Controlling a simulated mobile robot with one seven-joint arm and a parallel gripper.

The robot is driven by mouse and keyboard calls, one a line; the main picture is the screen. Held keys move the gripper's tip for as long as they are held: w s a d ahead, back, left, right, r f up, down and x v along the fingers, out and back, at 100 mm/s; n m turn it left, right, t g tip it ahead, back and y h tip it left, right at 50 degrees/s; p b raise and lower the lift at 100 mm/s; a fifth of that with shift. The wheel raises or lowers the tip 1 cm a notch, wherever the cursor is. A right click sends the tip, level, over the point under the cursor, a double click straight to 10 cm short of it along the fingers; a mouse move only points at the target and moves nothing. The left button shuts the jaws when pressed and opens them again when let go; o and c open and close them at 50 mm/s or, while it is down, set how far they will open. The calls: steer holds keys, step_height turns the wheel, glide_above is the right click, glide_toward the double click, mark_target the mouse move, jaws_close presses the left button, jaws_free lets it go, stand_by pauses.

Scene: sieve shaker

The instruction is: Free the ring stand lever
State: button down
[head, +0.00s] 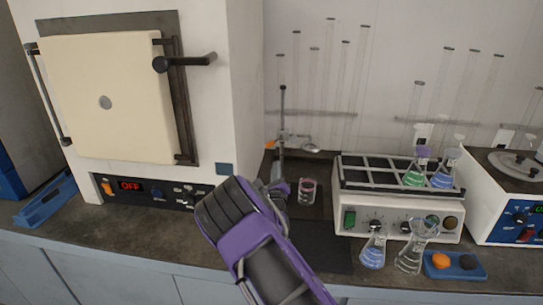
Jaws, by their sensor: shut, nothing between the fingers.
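The ring stand (282,118) stands on the counter against the back wall, with a thin upright rod. An orange piece (270,144) shows on its left side and a metal arm with a rounded end (311,147) reaches to the right. I cannot make out which part is the lever. My gripper (278,188) is in front of the stand's lower part, shut and empty. My purple and black arm hides part of the stand's base. I cannot tell whether the gripper touches the stand.
A small beaker with reddish contents (307,190) stands just right of my gripper. A shaker (398,222) holding flasks is further right, with two flasks (373,250) in front. A large furnace (110,100) stands left.

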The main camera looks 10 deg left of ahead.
mark_target(273, 142)
steer(key=shift+w+a+r, duration=0.3)
steer(key=shift+w+r, duration=0.2)
steer(key=shift+w, duration=0.15)
steer(key=shift+w+a+r, duration=0.35)
steer(key=shift+w+r, duration=0.15)
steer(key=shift+w, duration=0.1)
steer(key=shift+w+a+r, duration=0.3)
steer(key=shift+w+r, duration=0.2)
steer(key=shift+w, duration=0.15)
steer(key=shift+a, duration=0.15)
steer(key=shift+m, duration=0.3)
